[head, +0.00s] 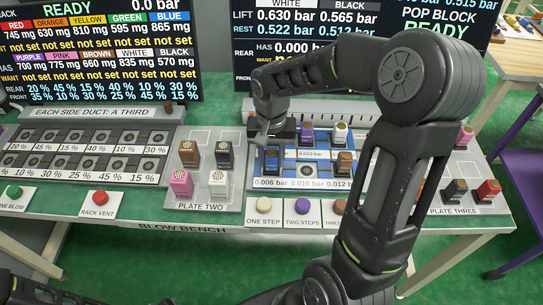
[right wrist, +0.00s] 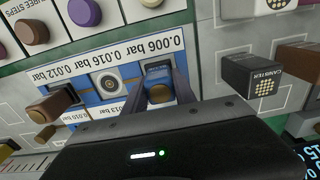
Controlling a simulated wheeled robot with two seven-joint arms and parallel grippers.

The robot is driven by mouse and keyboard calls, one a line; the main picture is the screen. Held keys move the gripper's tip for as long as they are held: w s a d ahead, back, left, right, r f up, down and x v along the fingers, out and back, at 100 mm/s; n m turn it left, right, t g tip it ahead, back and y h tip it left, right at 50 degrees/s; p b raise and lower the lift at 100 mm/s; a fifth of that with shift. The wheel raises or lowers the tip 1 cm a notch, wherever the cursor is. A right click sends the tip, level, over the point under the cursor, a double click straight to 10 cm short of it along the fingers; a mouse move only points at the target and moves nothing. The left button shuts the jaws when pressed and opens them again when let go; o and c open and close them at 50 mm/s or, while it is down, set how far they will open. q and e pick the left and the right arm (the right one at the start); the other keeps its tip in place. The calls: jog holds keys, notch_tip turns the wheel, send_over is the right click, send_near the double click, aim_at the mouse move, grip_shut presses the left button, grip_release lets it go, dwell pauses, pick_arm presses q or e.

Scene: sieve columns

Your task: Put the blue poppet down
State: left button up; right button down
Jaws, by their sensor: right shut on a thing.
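The blue poppet (head: 271,163) is at the front left place of the blue block (head: 306,183), above the 0.006 bar label. My right gripper (head: 271,148) reaches down over it from behind. In the right wrist view the blue poppet (right wrist: 158,82) sits between the two fingers, and the gripper (right wrist: 165,88) is shut on it. It looks upright; whether its base rests fully in its seat is hidden. The middle front seat (right wrist: 108,83), above 0.016 bar, is empty. My left gripper is out of view; only a bit of dark arm shows at the lower left.
A purple poppet (head: 306,134), a white one (head: 340,134) and a brown one (head: 344,163) stand on the block. Plate two (head: 203,204), at its left, carries several canisters. Push buttons line the front, including a white one (head: 264,205). Plate three (head: 455,208) lies right.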

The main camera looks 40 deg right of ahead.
aim_at(271, 154)
jog(key=shift+f, duration=0.2)
jog(key=c, duration=1)
grip_release()
jog(key=shift+r, duration=0.1)
jog(key=shift+r, duration=0.1)
notch_tip(271, 154, up, 12)
jog(key=shift+r, duration=0.1)
